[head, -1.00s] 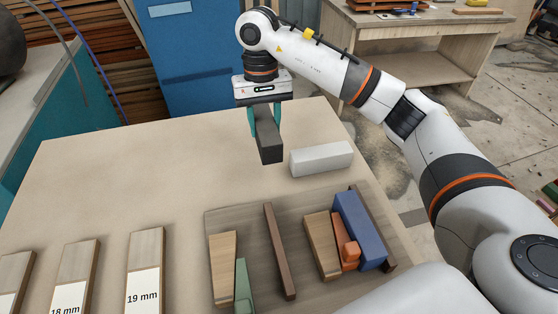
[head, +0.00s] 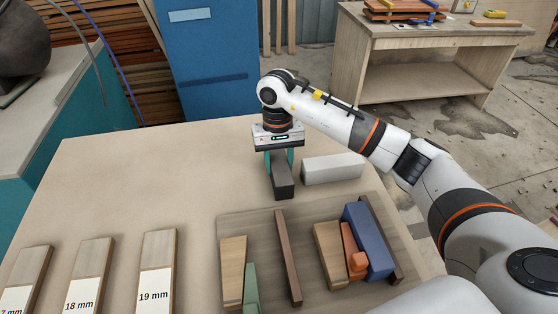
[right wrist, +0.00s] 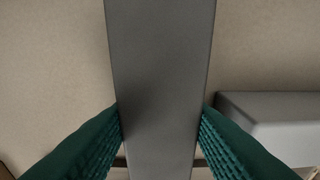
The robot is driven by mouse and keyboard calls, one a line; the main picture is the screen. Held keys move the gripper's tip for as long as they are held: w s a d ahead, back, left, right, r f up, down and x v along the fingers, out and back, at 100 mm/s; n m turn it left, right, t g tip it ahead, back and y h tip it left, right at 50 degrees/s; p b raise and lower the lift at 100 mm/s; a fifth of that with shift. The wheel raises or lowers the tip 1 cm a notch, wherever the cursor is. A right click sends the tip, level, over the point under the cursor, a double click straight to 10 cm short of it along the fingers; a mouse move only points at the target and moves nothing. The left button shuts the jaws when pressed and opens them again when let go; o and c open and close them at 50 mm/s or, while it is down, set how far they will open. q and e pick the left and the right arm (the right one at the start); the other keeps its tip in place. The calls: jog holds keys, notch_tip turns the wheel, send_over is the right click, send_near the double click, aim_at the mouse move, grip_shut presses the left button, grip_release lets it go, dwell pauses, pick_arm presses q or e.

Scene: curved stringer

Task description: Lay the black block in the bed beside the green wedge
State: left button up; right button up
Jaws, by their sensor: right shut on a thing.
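My right gripper (head: 281,166) is shut on the black block (head: 283,184), with a teal finger on each side of it. In the right wrist view the block (right wrist: 160,70) runs lengthwise between the two fingers. In the head view the block is at the far edge of the wooden bed board, left of the white block. The green wedge (head: 250,290) stands in the bed (head: 262,230), against the right side of a light wooden piece (head: 232,268). A dark brown strip (head: 288,255) stands to the wedge's right, with bare board between them. My left gripper is not in view.
A white block (head: 333,168) lies close right of the held block, also seen in the right wrist view (right wrist: 270,125). Right of the strip are a wooden piece (head: 329,254), orange wedge (head: 352,250) and blue block (head: 368,240). Labelled boards (head: 157,270) lie left; the table's far left is clear.

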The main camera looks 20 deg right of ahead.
jog(key=shift+f, duration=0.15)
jog(key=o, duration=1.1)
